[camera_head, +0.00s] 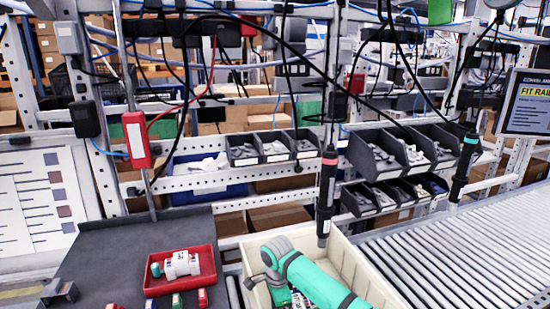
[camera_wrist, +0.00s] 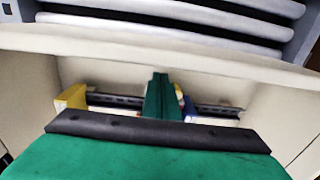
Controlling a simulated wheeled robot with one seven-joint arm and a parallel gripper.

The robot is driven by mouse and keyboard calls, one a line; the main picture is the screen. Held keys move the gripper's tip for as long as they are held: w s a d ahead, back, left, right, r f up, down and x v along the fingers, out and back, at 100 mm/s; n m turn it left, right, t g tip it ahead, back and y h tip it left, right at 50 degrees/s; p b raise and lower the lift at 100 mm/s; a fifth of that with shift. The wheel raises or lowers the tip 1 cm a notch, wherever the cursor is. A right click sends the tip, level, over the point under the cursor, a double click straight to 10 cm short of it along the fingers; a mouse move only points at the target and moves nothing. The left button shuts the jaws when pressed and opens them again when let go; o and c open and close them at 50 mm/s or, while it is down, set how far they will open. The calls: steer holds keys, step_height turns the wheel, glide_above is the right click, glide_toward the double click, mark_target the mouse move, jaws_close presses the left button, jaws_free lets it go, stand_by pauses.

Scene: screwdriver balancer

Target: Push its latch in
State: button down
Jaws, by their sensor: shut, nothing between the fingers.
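In the wrist view my gripper's green fingers (camera_wrist: 160,88) are shut together and reach down into a cream tote (camera_wrist: 90,45). A dark slotted rail (camera_wrist: 112,100) runs across the tote behind the fingers. A yellow block (camera_wrist: 72,99) sits at the rail's left end. A small blue and white piece (camera_wrist: 187,108) shows just right of the fingers, partly hidden by them. I cannot make out the latch, or whether the fingers touch anything. In the head view my teal arm bends down into the tote (camera_head: 367,266) and hides most of its inside.
A red tray (camera_head: 208,262) with a white part (camera_head: 181,264) lies on the dark bench left of the tote. A roller conveyor (camera_head: 470,245) runs to the right. A black screwdriver (camera_head: 327,195) hangs close above the tote, and another (camera_head: 463,170) hangs farther right.

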steer(key=shift+s+f, duration=0.25)
steer(key=shift+f, duration=0.45)
steer(key=shift+s+f, duration=0.2)
steer(key=shift+f, duration=0.45)
step_height(320, 180, up, 18)
steer(key=shift+w, duration=0.2)
